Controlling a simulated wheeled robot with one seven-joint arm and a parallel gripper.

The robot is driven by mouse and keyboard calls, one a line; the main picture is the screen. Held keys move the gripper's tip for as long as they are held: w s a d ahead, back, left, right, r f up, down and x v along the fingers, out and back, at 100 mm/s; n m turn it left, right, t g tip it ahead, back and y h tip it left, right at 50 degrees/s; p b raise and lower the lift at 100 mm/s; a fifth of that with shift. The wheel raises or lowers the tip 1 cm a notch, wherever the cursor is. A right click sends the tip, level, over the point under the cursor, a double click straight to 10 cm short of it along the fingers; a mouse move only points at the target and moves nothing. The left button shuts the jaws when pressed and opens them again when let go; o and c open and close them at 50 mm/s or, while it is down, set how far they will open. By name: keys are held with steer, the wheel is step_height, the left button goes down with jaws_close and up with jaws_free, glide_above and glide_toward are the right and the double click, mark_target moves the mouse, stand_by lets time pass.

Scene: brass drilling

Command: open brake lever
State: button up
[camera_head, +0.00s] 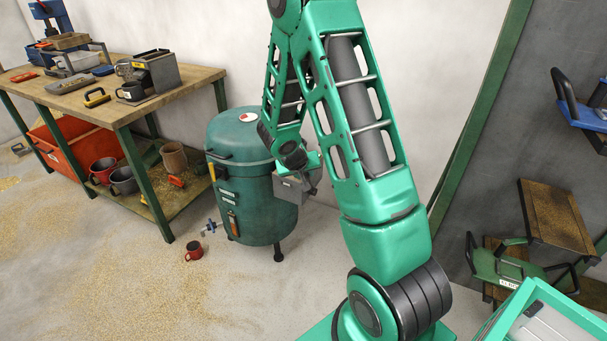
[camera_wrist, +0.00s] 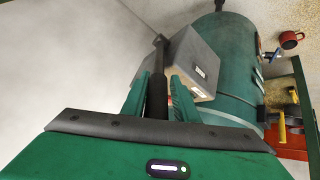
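The black brake lever (camera_wrist: 158,85) shows in the wrist view as a dark bar standing out from a grey box (camera_wrist: 188,62). The box is mounted on the side of a dark green tank (camera_head: 240,180), which also shows in the wrist view (camera_wrist: 232,60). My gripper (camera_wrist: 159,76) has its two green fingers on either side of the lever, with the bar between them. The gaps beside the bar look very small, and I cannot tell whether the fingers touch it. In the head view my arm hides the lever and most of the gripper, near the grey box (camera_head: 293,188).
A wooden workbench (camera_head: 110,108) with tools stands left of the tank. A red mug (camera_head: 194,251) is on the floor by the tank's legs. Green trays and wooden boards (camera_head: 560,215) are at the right.

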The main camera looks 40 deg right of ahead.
steer(key=shift+o, duration=0.9)
steer(key=v, duration=1)
steer(key=shift+s+a+r, duration=0.15)
steer(key=shift+s+r, duration=0.05)
